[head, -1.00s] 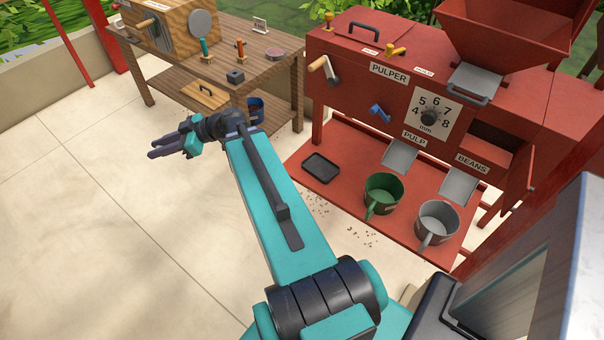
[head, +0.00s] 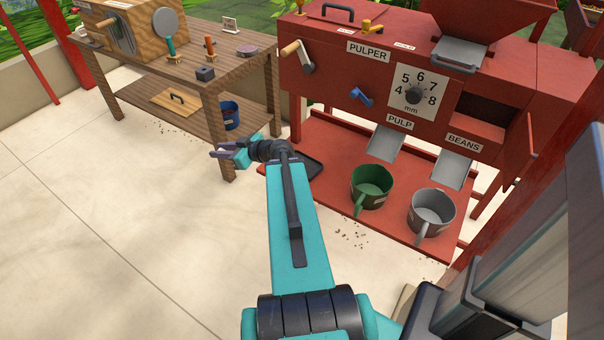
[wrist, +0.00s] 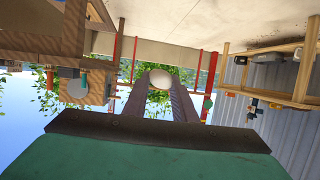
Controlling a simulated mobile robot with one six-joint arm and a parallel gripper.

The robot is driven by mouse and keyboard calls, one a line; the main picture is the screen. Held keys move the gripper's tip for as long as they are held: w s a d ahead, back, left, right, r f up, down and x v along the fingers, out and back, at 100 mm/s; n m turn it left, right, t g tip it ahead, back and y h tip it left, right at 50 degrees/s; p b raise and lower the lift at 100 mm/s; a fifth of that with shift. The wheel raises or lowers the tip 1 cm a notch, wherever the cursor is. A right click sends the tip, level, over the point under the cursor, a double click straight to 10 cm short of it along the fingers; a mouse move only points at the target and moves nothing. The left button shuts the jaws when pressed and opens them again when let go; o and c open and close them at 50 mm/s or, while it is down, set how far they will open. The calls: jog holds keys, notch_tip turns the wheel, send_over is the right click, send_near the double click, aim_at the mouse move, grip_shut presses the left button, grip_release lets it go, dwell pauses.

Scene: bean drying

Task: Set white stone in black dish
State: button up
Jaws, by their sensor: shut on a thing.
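My gripper (head: 217,152) is shut on the white stone (wrist: 161,77), a pale rounded piece between the two dark fingertips in the wrist view. The black dish (head: 312,168) is a shallow dark tray on the left end of the red pulper's low shelf (head: 330,200). My arm covers part of it. My gripper is in the air to the left of the dish in the picture, apart from it.
A green mug (head: 371,187) and a grey mug (head: 433,212) stand right of the dish, under the chutes. A wooden table (head: 230,75) with tools and a blue cup (head: 229,115) is at the back left. The pale floor (head: 110,220) at left is clear.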

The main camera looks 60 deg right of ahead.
jog(key=s+d+f+m+g+h+b, duration=0.1)
jog(key=s+d+f+m+h+b, duration=0.6)
jog(key=s+d+f+b, duration=0.6)
jog(key=s+d+f+h, duration=0.1)
jog(key=s+d+f, duration=0.6)
jog(key=f, duration=0.3)
jog(key=shift+s+d+g+h+b, duration=0.25)
jog(key=shift+s+g+h+b, duration=0.05)
jog(key=shift+s+b, duration=0.1)
jog(key=d+b, duration=0.1)
jog(key=b, duration=0.1)
jog(key=w+d+b, duration=0.1)
jog(key=b, duration=0.2)
jog(key=shift+w+f, duration=0.3)
jog(key=shift+f, duration=0.05)
jog(key=shift+w+d+r, duration=0.1)
jog(key=shift+w+d, duration=0.05)
jog(key=shift+d, duration=0.1)
jog(key=w+d, duration=0.2)
jog(key=d, duration=0.1)
jog(key=w+d, duration=0.3)
jog(key=w+d+f, duration=0.1)
jog(key=w+d, duration=0.2)
jog(key=d, duration=0.1)
jog(key=shift+b, duration=0.35)
